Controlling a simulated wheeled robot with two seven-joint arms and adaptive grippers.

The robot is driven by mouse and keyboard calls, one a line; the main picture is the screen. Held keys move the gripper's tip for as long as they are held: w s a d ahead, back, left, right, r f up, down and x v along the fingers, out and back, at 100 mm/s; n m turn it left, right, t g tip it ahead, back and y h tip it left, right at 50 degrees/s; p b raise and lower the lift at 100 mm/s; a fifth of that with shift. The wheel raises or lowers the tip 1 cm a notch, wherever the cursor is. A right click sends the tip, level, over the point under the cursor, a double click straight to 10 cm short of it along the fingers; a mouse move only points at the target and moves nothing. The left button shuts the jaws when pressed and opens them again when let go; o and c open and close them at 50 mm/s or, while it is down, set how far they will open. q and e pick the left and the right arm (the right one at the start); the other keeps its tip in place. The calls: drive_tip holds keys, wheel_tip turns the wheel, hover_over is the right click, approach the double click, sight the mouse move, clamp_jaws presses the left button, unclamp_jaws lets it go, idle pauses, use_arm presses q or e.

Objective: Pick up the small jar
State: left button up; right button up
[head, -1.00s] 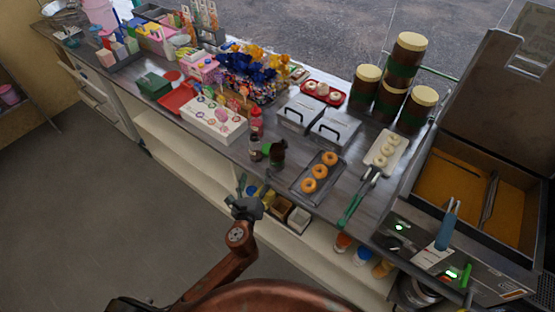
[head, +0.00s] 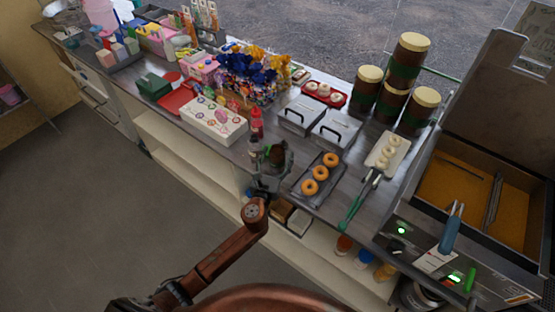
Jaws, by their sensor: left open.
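The small jar (head: 276,153), dark with some green on it, stands near the front edge of the counter, left of the tray of doughnuts. My left gripper (head: 274,160) has its fingers at the jar, which shows between and behind them. The gripper is open. The fingers hide the lower part of the jar, and I cannot tell whether they touch it. My right gripper is not in view.
A red bottle (head: 257,122) stands just behind and left of the jar. A tray of doughnuts (head: 301,194) lies close on the right. Large brown jars (head: 364,94) stand further back. A fryer (head: 470,185) is at the right.

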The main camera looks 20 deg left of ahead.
use_arm(q)
drive_tip(key=shift+c, duration=0.7)
drive_tip(key=c, duration=1.4)
drive_tip(key=shift+r, duration=0.1)
drive_tip(key=shift+c, duration=0.5)
drive_tip(key=shift+r, duration=0.1)
